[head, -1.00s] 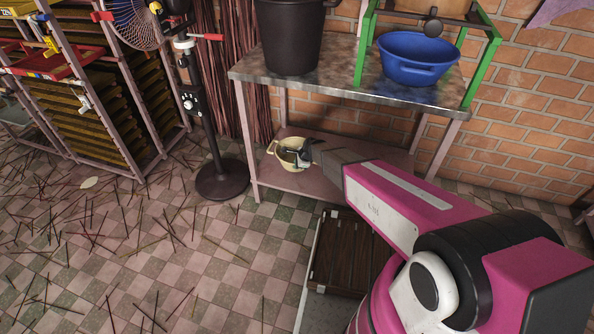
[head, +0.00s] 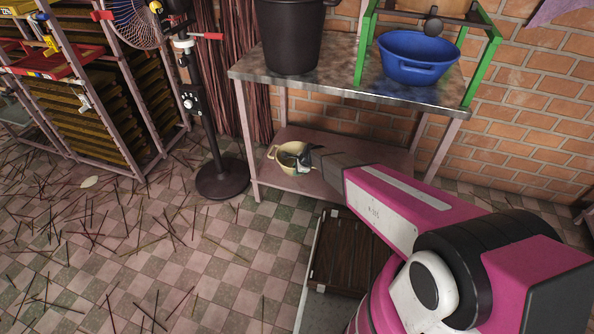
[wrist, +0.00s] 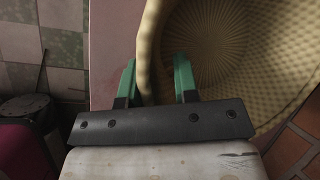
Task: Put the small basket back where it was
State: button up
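The small basket (head: 279,153) is cream-coloured with a handle loop on its left side. It stands upright on the pink lower shelf (head: 345,150) of the metal-topped table. My gripper (head: 303,160) is at the basket's right side, with a green finger showing over its inside. In the wrist view, the green fingers of my gripper (wrist: 156,60) are spread. The rim of the basket (wrist: 148,45) passes between them, close to the left finger, with a gap to the right finger. The right finger is over the woven inside. The basket's right side is partly hidden in the head view.
A black bucket (head: 290,35) and a blue basin (head: 418,60) stand on the tabletop (head: 335,78). A fan stand (head: 220,178) is left of the table. A dark wooden crate (head: 345,255) is on the floor below my arm. Incense sticks litter the floor at left.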

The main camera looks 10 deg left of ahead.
jog(key=shift+r, duration=0.1)
jog(key=v, duration=1.2)
